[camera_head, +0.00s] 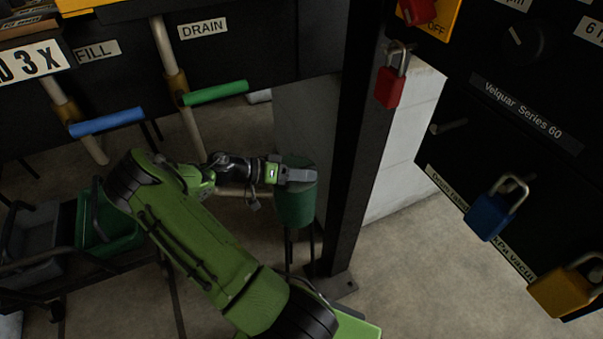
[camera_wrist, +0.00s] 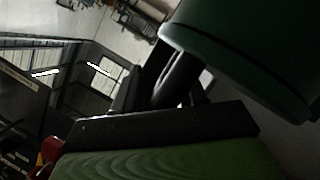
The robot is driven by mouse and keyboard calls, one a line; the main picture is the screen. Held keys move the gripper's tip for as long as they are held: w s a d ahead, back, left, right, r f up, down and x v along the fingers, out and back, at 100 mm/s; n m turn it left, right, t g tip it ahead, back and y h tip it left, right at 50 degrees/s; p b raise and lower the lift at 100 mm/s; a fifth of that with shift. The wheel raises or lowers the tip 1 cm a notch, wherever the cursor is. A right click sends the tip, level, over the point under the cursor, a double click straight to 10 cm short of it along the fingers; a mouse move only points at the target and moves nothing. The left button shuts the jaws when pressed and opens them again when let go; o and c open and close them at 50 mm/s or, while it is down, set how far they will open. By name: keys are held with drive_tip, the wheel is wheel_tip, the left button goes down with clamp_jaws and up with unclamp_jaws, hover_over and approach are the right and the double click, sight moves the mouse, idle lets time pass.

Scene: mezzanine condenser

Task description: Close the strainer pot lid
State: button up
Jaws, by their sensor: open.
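The strainer pot (camera_head: 295,208) is a dark green cylinder on thin legs, right of centre in the head view, beside a black post. A dark rounded edge shows at its top behind my gripper; I cannot tell the lid's angle there. My gripper (camera_head: 300,175) is open and lies across the front of the pot's top in the head view. In the wrist view, a dark green round body with a rim (camera_wrist: 235,65) fills the upper right, close to the dark fingers (camera_wrist: 172,80). Whether the fingers touch it is unclear.
The black post (camera_head: 352,150) stands just right of the pot. Left are a blue handle (camera_head: 106,122) and a green handle (camera_head: 215,92) on pipes. Floor is clear at lower right.

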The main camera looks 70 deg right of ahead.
drive_tip(key=p+v, duration=0.4)
drive_tip(key=v, duration=1.1)
drive_tip(key=shift+w+a+p, duration=0.2)
drive_tip(key=shift+w+p, duration=0.1)
drive_tip(key=shift+p, duration=0.1)
